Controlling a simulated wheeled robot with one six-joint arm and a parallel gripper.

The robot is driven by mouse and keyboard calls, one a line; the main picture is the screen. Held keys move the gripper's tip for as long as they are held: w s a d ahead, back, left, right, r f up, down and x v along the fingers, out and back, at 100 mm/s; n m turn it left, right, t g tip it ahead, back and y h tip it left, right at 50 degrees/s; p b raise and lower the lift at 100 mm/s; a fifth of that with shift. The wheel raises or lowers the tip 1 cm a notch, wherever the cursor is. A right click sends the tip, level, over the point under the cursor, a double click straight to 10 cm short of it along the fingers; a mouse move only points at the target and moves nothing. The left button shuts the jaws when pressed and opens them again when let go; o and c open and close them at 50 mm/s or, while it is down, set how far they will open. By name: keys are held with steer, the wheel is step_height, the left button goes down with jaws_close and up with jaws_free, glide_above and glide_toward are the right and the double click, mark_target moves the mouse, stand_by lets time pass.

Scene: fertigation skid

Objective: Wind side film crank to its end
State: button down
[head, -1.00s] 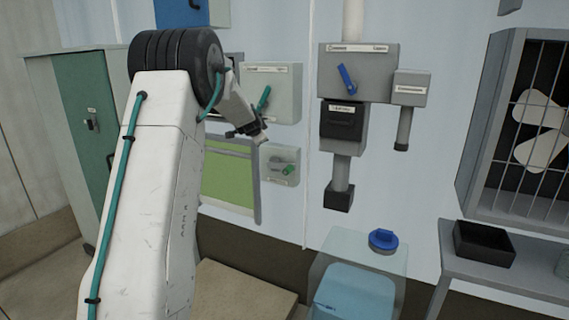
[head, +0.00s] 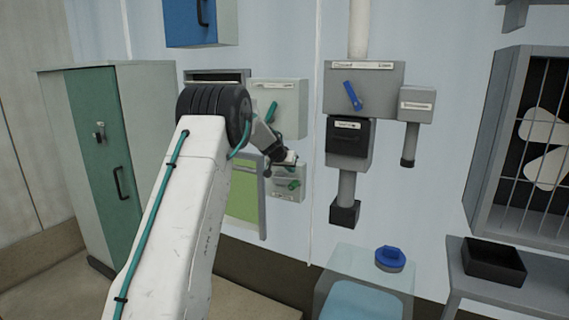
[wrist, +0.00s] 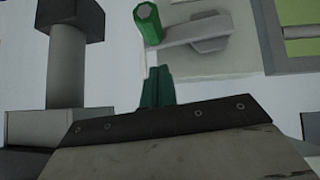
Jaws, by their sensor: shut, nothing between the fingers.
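The side film crank is a small pale box (head: 290,196) low on the wall, with a green handle (head: 293,184). In the wrist view the green grip (wrist: 148,22) stands at the left end of a grey crank arm (wrist: 195,31), which runs right to a hub. My gripper (wrist: 157,88) shows there as green fingers close together, shut and empty. The fingertips lie just below the grip in that picture, with a small gap seen between them. In the head view my gripper (head: 289,160) is in front of the crank box's upper part and hides some of it.
A box with a green lever (head: 272,108) is directly above the crank. A green panel (head: 243,200) is to its left. A grey unit with a blue lever (head: 353,96) and a downward pipe (head: 346,187) is to the right. A clear tank with a blue cap (head: 389,258) stands below.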

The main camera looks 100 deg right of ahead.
mark_target(292, 183)
steer(key=shift+a+f, duration=0.2)
steer(key=shift+f, duration=1.7)
steer(key=shift+s+a+f, duration=0.15)
steer(key=shift+f, duration=0.4)
steer(key=shift+s+a+f, duration=0.1)
steer(key=shift+a+f, duration=0.05)
steer(key=shift+f, duration=0.45)
step_height(292, 183, up, 6)
steer(key=shift+w+a+f, duration=0.1)
steer(key=shift+w, duration=0.05)
steer(key=v, duration=0.9)
steer(key=shift+a, duration=0.2)
